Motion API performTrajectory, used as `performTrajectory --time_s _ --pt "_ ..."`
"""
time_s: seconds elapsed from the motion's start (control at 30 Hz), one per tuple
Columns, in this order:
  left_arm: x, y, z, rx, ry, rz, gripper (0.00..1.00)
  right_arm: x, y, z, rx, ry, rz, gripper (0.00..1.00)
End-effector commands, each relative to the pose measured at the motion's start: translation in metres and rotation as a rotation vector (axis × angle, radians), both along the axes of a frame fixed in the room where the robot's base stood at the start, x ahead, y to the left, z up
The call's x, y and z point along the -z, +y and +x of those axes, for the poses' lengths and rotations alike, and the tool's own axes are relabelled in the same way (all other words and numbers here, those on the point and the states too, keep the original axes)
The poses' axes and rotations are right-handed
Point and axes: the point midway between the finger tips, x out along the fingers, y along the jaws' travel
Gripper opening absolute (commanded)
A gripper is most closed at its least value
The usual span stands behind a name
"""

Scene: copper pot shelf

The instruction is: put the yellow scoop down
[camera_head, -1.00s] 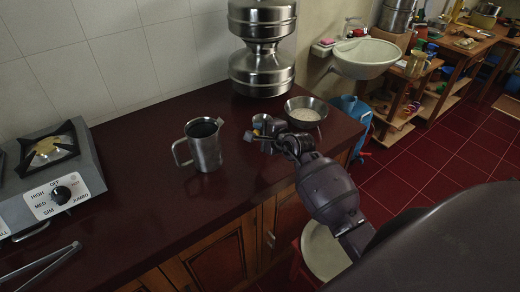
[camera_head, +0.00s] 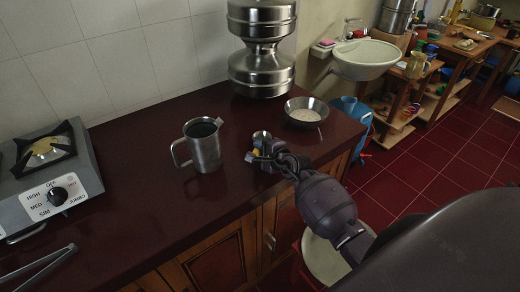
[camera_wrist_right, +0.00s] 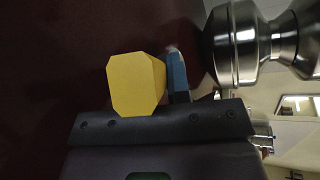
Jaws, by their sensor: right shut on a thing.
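My right gripper (camera_head: 256,158) is low over the dark red counter (camera_head: 230,215), right of the steel jug. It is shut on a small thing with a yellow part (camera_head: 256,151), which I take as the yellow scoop. A small metal cup (camera_head: 262,138) stands right behind the fingers and looks joined to it. In the right wrist view a yellow block (camera_wrist_right: 137,84) sits at the jaws beside a blue piece (camera_wrist_right: 177,75). Whether the scoop touches the counter I cannot tell. My left gripper is not in view.
The steel jug (camera_head: 204,147) stands to the left. A steel bowl with pale contents (camera_head: 304,111) is behind to the right, and a stacked steel vessel (camera_head: 262,50) at the back. A stove (camera_head: 50,170) and tongs (camera_head: 40,265) are at left. The front middle counter is bare.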

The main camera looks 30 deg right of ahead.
Motion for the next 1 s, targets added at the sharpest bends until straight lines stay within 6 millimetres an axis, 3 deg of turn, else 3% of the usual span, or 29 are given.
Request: performTrajectory --time_s 0.1,0.13,0.27,0.63,1.0 --pt "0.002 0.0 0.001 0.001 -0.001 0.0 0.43 0.004 0.0 0.0 0.0 0.0 0.0 0.0" --pt "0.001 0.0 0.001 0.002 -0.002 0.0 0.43 0.003 0.0 0.0 0.0 0.001 0.0 0.22" --pt "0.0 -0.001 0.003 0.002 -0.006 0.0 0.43 0.003 0.0 0.0 0.0 0.0 0.0 0.42" --pt "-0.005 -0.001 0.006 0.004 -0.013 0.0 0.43 -0.003 0.0 0.0 0.0 -0.001 0.0 0.43" --pt "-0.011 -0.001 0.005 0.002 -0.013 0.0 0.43 -0.018 -0.007 -0.056 0.0 0.001 -0.002 0.43"
